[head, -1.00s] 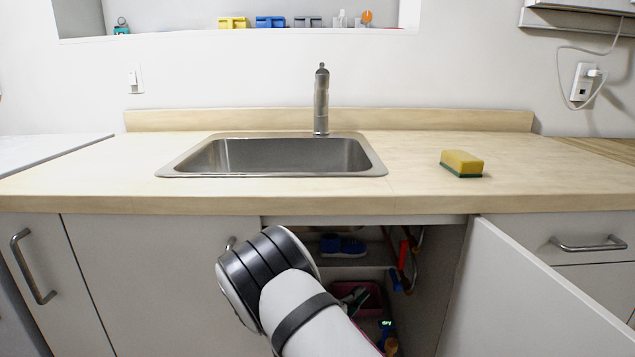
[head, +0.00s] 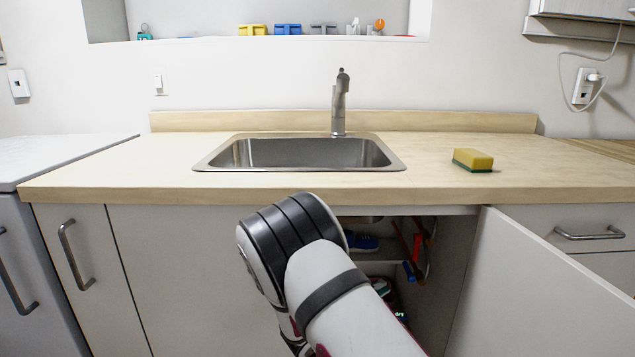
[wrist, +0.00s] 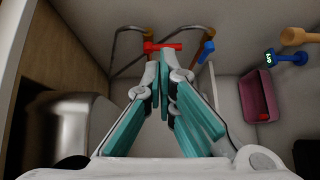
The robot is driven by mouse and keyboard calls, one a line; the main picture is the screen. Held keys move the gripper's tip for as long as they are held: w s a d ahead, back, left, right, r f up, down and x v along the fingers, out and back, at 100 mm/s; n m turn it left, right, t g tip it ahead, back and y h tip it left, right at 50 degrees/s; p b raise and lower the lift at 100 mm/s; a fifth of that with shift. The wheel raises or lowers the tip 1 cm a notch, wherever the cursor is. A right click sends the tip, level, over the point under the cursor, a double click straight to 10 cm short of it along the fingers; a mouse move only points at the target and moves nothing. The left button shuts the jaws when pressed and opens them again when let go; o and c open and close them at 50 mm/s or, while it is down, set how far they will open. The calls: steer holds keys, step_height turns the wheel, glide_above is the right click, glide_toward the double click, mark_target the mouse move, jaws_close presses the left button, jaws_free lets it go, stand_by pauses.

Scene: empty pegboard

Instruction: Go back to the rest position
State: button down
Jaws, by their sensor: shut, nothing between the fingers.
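My gripper (wrist: 160,62) shows in the wrist view with its teal-padded fingers together at the tips and nothing between them. It is inside or at the mouth of the open cabinet under the sink. A red-headed tool (wrist: 163,46) and a blue-headed tool (wrist: 206,48) appear close beyond the fingertips; I cannot tell whether they touch. In the head view my arm is bent in front of the cabinet opening and hides my gripper.
The cabinet door (head: 540,290) stands open at the right. A pink bin (wrist: 258,97) is inside the cabinet. The counter (head: 130,178) above holds a sink (head: 300,153) and a yellow-green sponge (head: 472,160). A metal basin-like shape (wrist: 65,130) is left of my fingers.

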steer(key=s+d+r+m+g+y, duration=0.1)
steer(key=s+d+r+m+g, duration=0.3)
steer(key=s+d+r+g, duration=0.45)
steer(key=s+d+r+m+g+y, duration=0.1)
steer(key=s+d+r+m+g, duration=0.3)
steer(key=s+r, duration=0.7)
steer(key=s+r+m+y, duration=0.15)
steer(key=s+y, duration=0.35)
steer(key=s, duration=1.2)
steer(key=s+a+n+t+y, duration=0.1)
steer(key=s+a+y, duration=0.25)
steer(key=s, duration=0.25)
steer(key=s+a+t+y, duration=0.1)
steer(key=s+a+y, duration=0.2)
steer(key=s+a, duration=0.3)
step_height(320, 180, up, 30)
steer(key=s+d+t+p, duration=0.1)
steer(key=t+p, duration=0.2)
steer(key=p, duration=2.5)
steer(key=shift+d+f, duration=0.2)
steer(key=shift+d, duration=0.05)
steer(key=shift+d+n+t, duration=0.1)
steer(key=shift+n+t, duration=0.15)
